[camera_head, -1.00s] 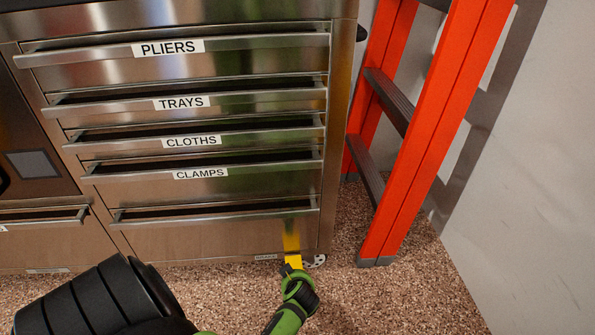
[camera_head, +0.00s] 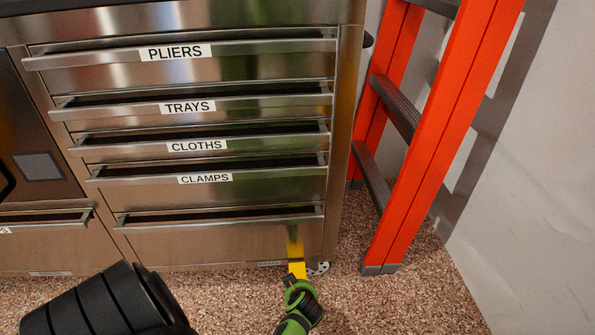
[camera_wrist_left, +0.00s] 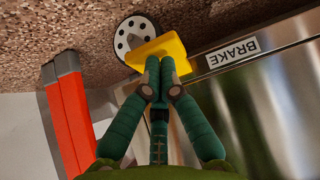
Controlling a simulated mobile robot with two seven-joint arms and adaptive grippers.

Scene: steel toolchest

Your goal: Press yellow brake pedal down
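The yellow brake pedal (camera_head: 297,270) sticks out low at the front right foot of the steel toolchest. It also shows in the wrist view (camera_wrist_left: 158,48), beside a caster wheel and a "BRAKE" label. My left gripper (camera_head: 294,282) is green and black and is right at the pedal. In the wrist view its two fingertips (camera_wrist_left: 159,68) are together, with nothing seen between them. They overlap the pedal's near edge in the picture. I cannot tell whether they touch it. My right gripper is not in view.
The toolchest (camera_head: 220,245) has several labelled drawers above the pedal. An orange ladder (camera_head: 440,140) stands close to its right, by a pale wall (camera_head: 530,200). The white caster wheel (camera_wrist_left: 136,36) sits right beside the pedal. Speckled floor (camera_head: 400,305) is open in front.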

